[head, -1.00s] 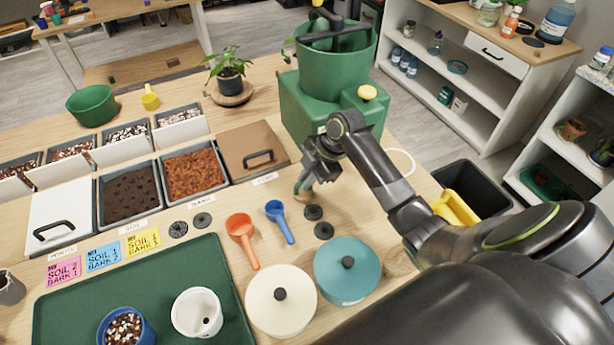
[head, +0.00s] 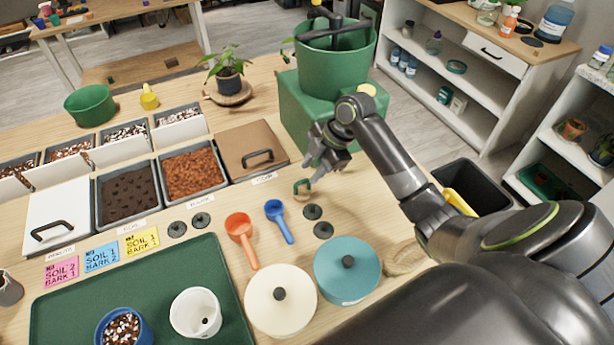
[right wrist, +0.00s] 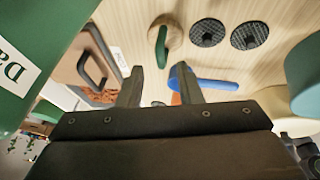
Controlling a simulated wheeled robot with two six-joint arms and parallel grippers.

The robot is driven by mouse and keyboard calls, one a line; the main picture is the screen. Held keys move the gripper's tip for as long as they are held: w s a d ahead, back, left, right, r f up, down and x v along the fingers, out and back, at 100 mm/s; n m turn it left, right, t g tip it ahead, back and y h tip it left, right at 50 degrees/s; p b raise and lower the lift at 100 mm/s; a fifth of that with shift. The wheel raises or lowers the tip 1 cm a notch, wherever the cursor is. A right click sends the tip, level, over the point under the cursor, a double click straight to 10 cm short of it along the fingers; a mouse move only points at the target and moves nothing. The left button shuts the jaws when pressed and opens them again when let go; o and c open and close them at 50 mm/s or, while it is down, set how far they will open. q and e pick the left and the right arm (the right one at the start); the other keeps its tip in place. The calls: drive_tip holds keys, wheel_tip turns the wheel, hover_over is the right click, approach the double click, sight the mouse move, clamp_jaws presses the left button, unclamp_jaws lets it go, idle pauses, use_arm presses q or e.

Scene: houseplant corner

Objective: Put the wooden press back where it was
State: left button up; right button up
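The wooden press (head: 302,188), a small pale wooden disc with a green arched handle, stands on the bench to the right of the brown lidded bin. It also shows in the right wrist view (right wrist: 163,42), beyond the fingertips. My right gripper (head: 316,174) is open and empty, just above and behind the press and apart from it. Its two fingers show spread in the right wrist view (right wrist: 158,75). My left gripper is not in view.
Black mesh discs (head: 312,212), a blue scoop (head: 278,220) and an orange scoop (head: 240,228) lie near the press. A cream lidded pot (head: 280,308) and a teal one (head: 346,275) stand in front. The green machine (head: 305,110) stands close behind.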

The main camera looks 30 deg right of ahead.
drive_tip(key=v, duration=0.8)
drive_tip(key=shift+b, duration=0.4)
